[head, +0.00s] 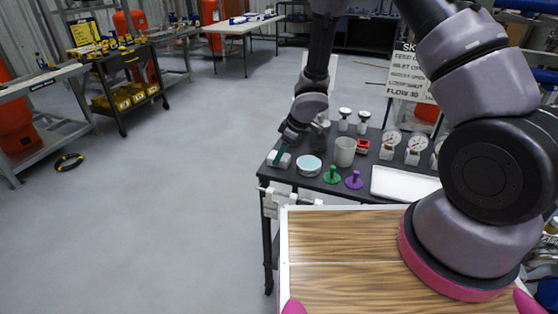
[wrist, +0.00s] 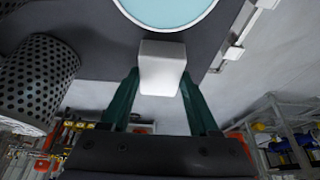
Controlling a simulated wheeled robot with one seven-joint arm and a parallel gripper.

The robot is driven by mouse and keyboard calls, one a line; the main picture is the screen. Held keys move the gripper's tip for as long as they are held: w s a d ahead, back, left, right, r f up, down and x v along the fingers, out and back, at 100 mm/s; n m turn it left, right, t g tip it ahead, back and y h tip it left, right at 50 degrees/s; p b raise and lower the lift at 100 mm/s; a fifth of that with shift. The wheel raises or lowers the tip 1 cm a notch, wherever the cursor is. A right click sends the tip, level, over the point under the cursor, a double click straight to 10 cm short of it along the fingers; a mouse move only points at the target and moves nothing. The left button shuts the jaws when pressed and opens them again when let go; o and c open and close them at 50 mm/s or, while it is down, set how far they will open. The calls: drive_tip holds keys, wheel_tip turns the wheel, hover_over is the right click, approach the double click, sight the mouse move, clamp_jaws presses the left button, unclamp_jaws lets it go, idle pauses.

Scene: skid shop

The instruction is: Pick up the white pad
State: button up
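The white pad (wrist: 161,66) is a small pale block at the near left corner of the dark cart top (head: 316,182). It also shows in the head view (head: 282,161), partly behind a finger. My gripper (wrist: 161,77) has its two green fingers on either side of the pad, with the tips close against its sides. It comes down from above in the head view (head: 283,154). Whether the fingers press on the pad or only straddle it cannot be told. The pad seems to be at the level of the cart top.
A round dish with pale blue content (head: 309,165) stands right beside the pad. A perforated cup (head: 345,151), a green peg (head: 333,175), a purple peg (head: 354,180), gauges (head: 390,145) and a white tray (head: 402,184) share the cart. Open floor lies left.

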drive_tip(key=shift+r, duration=5)
